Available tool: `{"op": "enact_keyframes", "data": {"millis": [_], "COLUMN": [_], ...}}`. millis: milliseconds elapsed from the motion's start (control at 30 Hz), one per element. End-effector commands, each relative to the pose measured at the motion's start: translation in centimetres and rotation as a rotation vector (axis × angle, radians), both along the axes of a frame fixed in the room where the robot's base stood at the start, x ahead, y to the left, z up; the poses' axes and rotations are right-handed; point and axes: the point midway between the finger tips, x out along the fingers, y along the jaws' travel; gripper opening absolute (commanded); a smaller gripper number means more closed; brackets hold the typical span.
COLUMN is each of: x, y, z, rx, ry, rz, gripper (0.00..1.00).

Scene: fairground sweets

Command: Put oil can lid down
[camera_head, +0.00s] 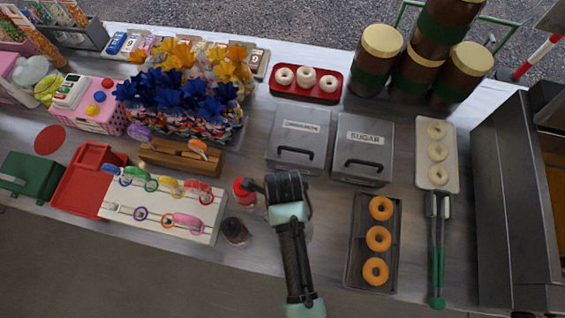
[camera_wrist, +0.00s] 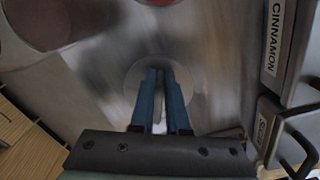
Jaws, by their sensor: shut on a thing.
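My gripper (camera_wrist: 160,72) has its two blue fingers close together in the wrist view. They are shut on a pale grey round disc, which looks like the oil can lid (camera_wrist: 132,85). The fingers cover part of it, and I cannot tell whether it touches the counter. In the head view my gripper (camera_head: 256,186) is beside a red-topped bottle (camera_head: 243,190), and the lid cannot be made out there. I cannot clearly identify the oil can. A dark brown round thing (camera_wrist: 55,20) shows at the top left of the wrist view.
Grey cinnamon (camera_head: 298,138) and sugar (camera_head: 362,148) boxes stand behind my gripper. A dark tray of doughnuts (camera_head: 351,250) is to the right. A small black-topped container (camera_head: 235,230) and a white ring-toss board (camera_head: 125,207) are to the left. Bare counter lies between arm and doughnut tray.

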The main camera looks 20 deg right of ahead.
Motion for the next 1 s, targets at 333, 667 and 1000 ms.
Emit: {"op": "enact_keyframes", "data": {"millis": [333, 667, 1000], "x": [0.0, 0.1, 0.2], "y": [0.0, -0.1, -0.1], "z": [-0.1, 1.9, 9.0], "rx": [0.0, -0.001, -0.001], "ry": [0.0, -0.004, -0.005], "rz": [0.0, 0.0, -0.001], "gripper": [0.43, 0.43, 0.43]}}
